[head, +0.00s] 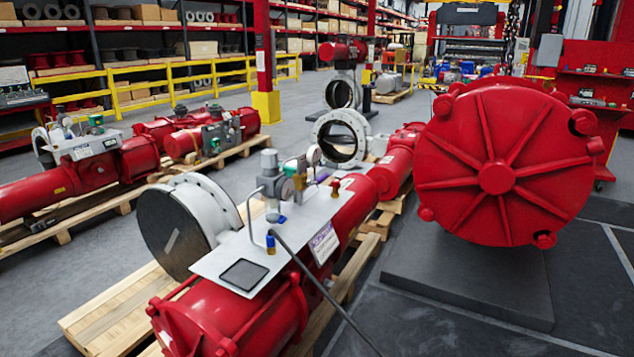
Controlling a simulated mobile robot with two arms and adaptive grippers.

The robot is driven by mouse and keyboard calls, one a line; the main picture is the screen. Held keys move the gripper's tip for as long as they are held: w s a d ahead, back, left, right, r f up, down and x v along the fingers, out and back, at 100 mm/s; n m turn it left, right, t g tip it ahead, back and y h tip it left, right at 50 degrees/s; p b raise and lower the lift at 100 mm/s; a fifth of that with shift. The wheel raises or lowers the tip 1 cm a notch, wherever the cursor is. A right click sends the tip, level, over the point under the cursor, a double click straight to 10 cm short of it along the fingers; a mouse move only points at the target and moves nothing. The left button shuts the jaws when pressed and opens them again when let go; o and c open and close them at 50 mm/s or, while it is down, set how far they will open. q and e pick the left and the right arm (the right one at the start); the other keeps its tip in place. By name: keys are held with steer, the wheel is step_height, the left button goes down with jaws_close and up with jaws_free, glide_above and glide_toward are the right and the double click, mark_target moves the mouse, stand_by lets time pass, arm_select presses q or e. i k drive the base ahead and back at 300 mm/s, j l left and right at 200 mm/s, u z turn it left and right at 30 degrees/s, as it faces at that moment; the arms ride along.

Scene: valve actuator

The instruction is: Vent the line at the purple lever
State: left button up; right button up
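A red valve actuator (235,310) lies on a wooden pallet in front of me, with a grey-white mounting plate (225,262) on top. The plate carries a grey regulator (270,175), gauges, thin tubing and a blue fitting (270,244). A black hose (320,290) runs from near that fitting toward the bottom edge. A small bluish-purple piece (282,219) shows below the regulator; it is too small to tell whether it is the purple lever. A small red fitting (335,183) stands farther along the plate. Neither gripper is in view.
A large red ribbed cylinder end (497,174) stands at the right on a dark block (470,278). A white flanged valve body (190,225) adjoins the actuator's left side. More red actuators (120,165) lie on pallets at the left. Grey floor (75,265) is open at the left.

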mark_target(309, 184)
steer(key=i+l+u, duration=0.15)
steer(key=i+l, duration=0.15)
steer(key=i, duration=0.15)
steer(key=i+l+u, duration=0.15)
steer(key=i+l, duration=0.15)
steer(key=i, duration=0.1)
